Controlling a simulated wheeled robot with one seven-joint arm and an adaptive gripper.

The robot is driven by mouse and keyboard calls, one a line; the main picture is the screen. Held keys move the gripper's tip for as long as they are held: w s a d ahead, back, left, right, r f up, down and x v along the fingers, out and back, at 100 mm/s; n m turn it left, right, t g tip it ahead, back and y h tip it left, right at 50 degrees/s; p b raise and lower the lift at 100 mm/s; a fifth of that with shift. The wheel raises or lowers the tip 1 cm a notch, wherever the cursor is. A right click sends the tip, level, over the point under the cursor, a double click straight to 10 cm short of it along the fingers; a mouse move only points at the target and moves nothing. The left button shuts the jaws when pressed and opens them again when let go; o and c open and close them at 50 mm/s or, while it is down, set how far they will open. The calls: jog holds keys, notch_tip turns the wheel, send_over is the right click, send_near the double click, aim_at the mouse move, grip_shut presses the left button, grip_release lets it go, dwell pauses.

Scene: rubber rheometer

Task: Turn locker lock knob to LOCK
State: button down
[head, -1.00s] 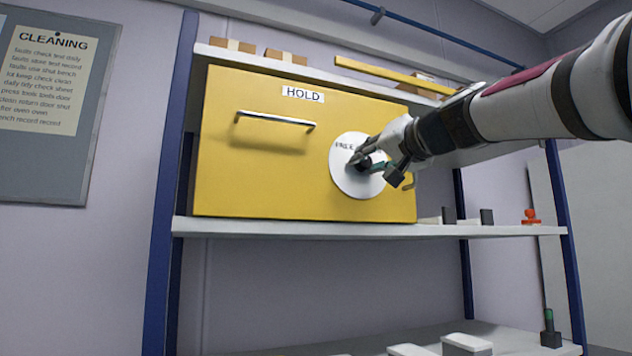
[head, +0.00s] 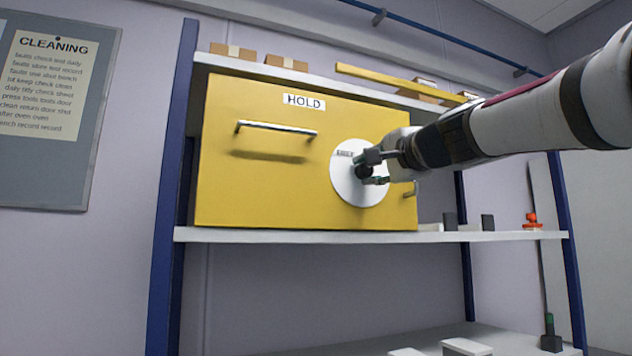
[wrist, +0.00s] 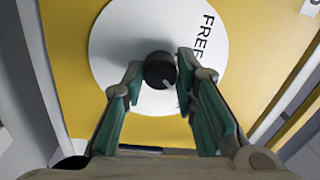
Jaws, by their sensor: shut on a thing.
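The yellow locker (head: 262,170) stands on a shelf with its front towards me and carries a HOLD label. A round white dial (head: 347,190) sits on the right part of its front. The word FREE (wrist: 206,36) is printed on the dial in the wrist view; other lettering is hidden. The small black lock knob (wrist: 160,70) is at the dial's middle, with a short pale mark on its lower right edge in that view. My gripper (head: 367,169) is at the dial, its fingertips shut on opposite sides of the knob, partly hiding it in the head view.
Small boxes (head: 286,62) and a yellow bar (head: 395,83) lie on the shelf above. A red-orange object (head: 532,220) stands right of the locker.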

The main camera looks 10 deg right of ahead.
jog(key=shift+m, duration=0.5)
jog(key=c, duration=1.3)
grip_release()
jog(key=shift+d, duration=0.1)
jog(key=v, duration=1.2)
jog(key=shift+f, duration=0.1)
